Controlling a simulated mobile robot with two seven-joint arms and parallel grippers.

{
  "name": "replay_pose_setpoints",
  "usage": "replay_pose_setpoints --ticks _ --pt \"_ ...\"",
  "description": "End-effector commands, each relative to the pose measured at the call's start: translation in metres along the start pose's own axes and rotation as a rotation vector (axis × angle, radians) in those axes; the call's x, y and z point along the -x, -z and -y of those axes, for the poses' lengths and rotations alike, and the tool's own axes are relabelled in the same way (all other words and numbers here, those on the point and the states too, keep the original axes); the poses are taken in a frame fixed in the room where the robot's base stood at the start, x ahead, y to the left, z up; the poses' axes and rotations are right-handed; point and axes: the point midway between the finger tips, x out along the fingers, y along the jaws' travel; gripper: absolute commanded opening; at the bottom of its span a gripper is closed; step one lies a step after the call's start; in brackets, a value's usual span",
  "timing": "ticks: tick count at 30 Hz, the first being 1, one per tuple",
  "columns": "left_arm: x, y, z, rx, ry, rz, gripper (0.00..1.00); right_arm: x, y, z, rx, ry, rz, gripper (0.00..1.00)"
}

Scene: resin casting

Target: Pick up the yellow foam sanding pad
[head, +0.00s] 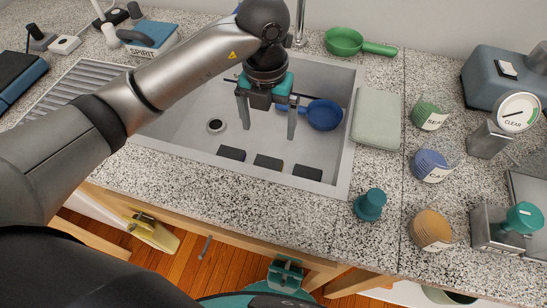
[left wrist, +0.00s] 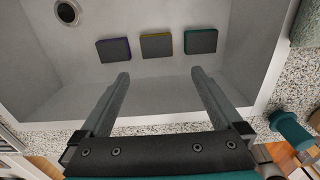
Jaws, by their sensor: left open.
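The yellow foam sanding pad (left wrist: 157,45) is a dark-faced block with a yellow edge in the left wrist view. It is the middle of three pads lying on the sink floor. In the head view the middle pad (head: 267,162) lies near the sink's front wall. A purple-edged pad (left wrist: 113,49) is to its left and a green-edged pad (left wrist: 200,41) to its right. My left gripper (head: 266,121) is open, empty and pointing down over the sink. In the left wrist view its fingertips (left wrist: 159,74) appear on either side of the middle pad's column, apart from it.
The sink (head: 342,169) has raised walls around the pads. A blue pan (head: 324,114) lies in it, behind and right of my gripper. A grey-green case (head: 376,119) lies to the right. A teal cup-like item (head: 370,205) stands on the counter near the front edge.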

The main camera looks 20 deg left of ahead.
Motion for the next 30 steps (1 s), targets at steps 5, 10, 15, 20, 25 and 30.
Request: replay_pose_setpoints --ticks 5,10,15,20,25,30 --pt "-0.025 0.001 -0.003 0.004 -0.019 0.001 1.00 -0.008 0.003 -0.005 -0.003 -0.006 -0.004 0.00" --pt "-0.063 0.001 -0.003 0.003 -0.015 0.000 1.00 -0.018 0.009 -0.013 -0.004 -0.018 -0.018 0.00" --pt "-0.090 0.000 -0.004 0.002 -0.014 0.001 1.00 -0.026 0.015 -0.020 -0.005 -0.027 -0.030 0.00" --pt "-0.100 -0.001 -0.004 0.002 -0.014 0.003 1.00 -0.028 0.017 -0.022 -0.006 -0.031 -0.035 0.00" --pt "-0.112 0.000 -0.004 0.002 -0.013 0.001 1.00 -0.032 0.017 -0.023 -0.007 -0.031 -0.036 0.00" --pt "-0.139 -0.001 -0.006 0.001 -0.012 0.000 1.00 -0.043 0.019 -0.026 -0.009 -0.036 -0.042 0.00"
